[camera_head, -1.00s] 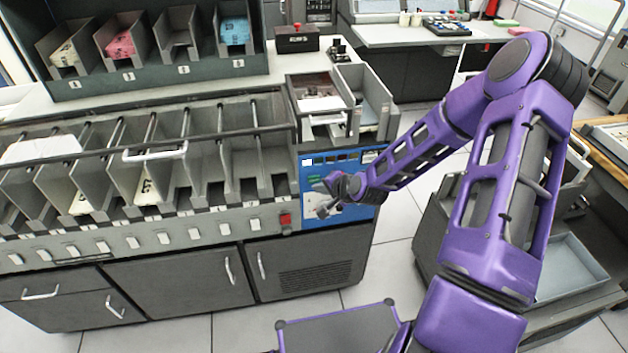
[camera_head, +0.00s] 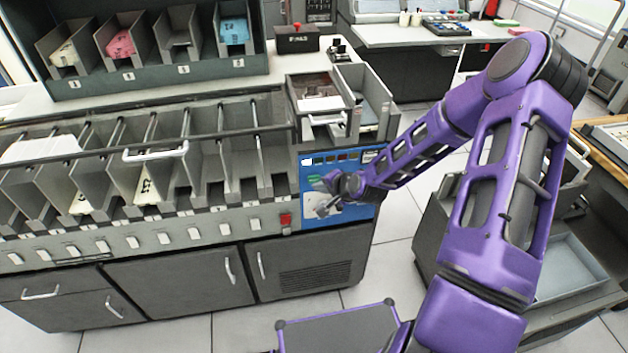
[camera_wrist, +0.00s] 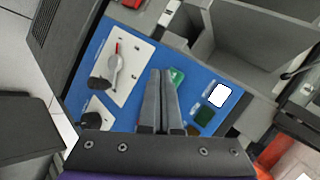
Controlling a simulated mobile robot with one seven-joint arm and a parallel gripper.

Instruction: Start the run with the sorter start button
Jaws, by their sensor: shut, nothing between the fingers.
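The sorter's blue control panel (camera_head: 364,211) is on the right end of the machine. A green button (camera_wrist: 177,76), which looks like the start button, is on this panel in the wrist view, partly hidden behind my fingers. It also shows in the head view as a small green patch (camera_head: 314,182). My gripper (camera_wrist: 161,72) is shut and empty, with its fingertips over the panel just beside the green button. Whether they touch it I cannot tell. In the head view my gripper (camera_head: 331,182) is in front of the panel.
A white plate with a rotary dial (camera_wrist: 116,68) is left of my fingers in the wrist view. A lit white lamp (camera_wrist: 220,96) and a dark green one (camera_wrist: 204,115) are to the right. A red switch (camera_head: 286,219) is left of the panel. Card pockets (camera_head: 150,180) line the machine.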

